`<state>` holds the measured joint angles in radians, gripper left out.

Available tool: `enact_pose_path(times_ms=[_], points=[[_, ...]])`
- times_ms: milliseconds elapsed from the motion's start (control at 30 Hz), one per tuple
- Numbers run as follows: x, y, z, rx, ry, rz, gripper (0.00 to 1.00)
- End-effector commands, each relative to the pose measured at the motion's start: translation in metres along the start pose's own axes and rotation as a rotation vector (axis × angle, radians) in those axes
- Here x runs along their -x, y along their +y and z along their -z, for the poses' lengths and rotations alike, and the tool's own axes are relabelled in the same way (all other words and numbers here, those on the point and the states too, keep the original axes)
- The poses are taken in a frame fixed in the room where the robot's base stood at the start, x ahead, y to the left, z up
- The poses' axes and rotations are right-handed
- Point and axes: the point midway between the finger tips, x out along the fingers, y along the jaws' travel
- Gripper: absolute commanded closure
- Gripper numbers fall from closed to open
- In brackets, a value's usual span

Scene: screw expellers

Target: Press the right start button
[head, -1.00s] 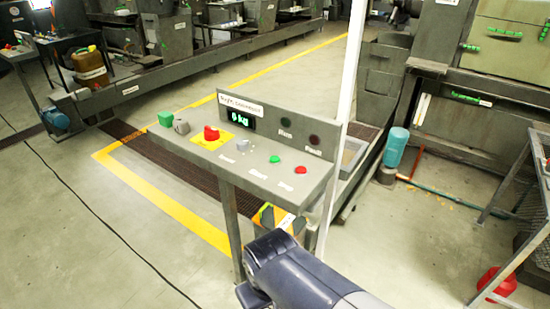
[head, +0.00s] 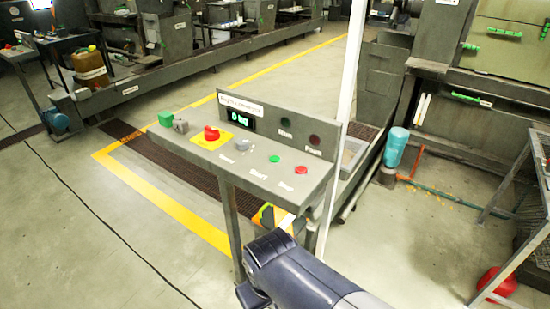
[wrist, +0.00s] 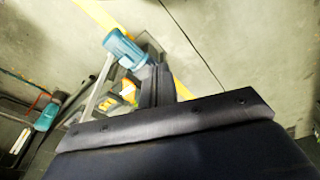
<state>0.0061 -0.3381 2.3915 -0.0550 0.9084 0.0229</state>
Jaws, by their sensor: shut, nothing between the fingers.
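The control console (head: 310,188) stands in the middle of the head view, with a label on its upright panel that seems to begin with "Right". The green start button (head: 274,159) sits on its sloped top, left of a red stop button (head: 301,170). Nothing covers the green button. My arm shows at the bottom, in front of the console and below its top; my gripper is not visible there. In the wrist view my gripper (wrist: 158,74) is a dark block, shut and empty, over the floor. The start button is not seen in the wrist view.
A metal rack (head: 525,220) stands far right. The left floor is open.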

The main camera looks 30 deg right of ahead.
Motion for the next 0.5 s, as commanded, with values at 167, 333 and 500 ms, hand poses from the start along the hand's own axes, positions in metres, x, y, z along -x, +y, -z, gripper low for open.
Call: enact_pose_path(times_ms=[167,333,500], points=[[0.004,-0.001,0.003,-0.018,-0.004,0.010,1.00],[0.033,-0.012,0.032,-0.188,-0.041,0.104,1.00],[0.077,-0.026,0.096,-0.537,-0.107,0.293,1.00]])
